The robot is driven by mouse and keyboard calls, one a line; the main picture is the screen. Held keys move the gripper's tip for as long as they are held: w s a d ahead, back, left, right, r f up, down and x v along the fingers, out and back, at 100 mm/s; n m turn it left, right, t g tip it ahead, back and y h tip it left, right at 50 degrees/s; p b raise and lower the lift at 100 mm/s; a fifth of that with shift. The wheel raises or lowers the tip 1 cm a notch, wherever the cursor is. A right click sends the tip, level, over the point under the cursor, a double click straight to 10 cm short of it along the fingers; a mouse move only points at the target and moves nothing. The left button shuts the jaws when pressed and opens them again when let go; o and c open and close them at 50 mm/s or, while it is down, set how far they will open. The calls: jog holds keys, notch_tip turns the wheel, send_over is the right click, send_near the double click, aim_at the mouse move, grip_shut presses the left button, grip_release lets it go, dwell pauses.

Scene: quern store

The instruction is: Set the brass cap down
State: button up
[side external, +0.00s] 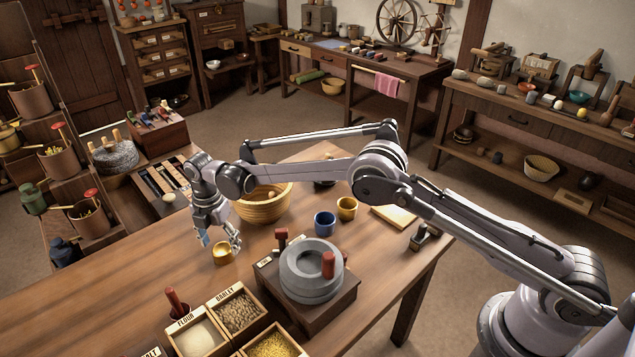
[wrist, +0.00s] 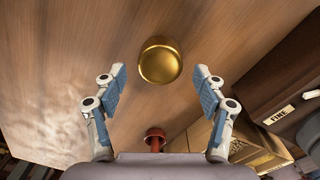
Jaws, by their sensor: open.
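The brass cap (side external: 222,254) is a small, shiny gold piece on the wooden table (side external: 130,262), left of the stone quern (side external: 300,275). In the wrist view the cap (wrist: 160,62) lies ahead between the fingertips, with bare wood around it. My gripper (side external: 220,241) is just above the cap in the side view, pointing down. In the wrist view my gripper (wrist: 160,75) is open, with blue-padded fingers spread on both sides and a gap to the cap on each side. Nothing is held.
A woven bowl (side external: 264,205) stands behind my gripper. A blue cup (side external: 325,222) and a yellow cup (side external: 347,208) are to its right. Grain boxes (side external: 236,308) and a red-topped tool (side external: 175,300) are at the front. The table's left part is clear.

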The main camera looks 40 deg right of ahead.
aim_at(222, 249)
notch_tip(222, 249, up, 10)
jog(key=s+d+r+m+t, duration=0.3)
jog(key=s+d+r+m, duration=0.8)
jog(key=d+r, duration=0.4)
jog(key=s+d+f+m+t, duration=0.2)
jog(key=s+d+m, duration=0.2)
jog(key=s, duration=0.6)
jog(key=s+d+f+m+t, duration=0.2)
jog(key=s+d+m, duration=0.2)
jog(key=s+m, duration=0.5)
jog(key=shift+s, duration=1.1)
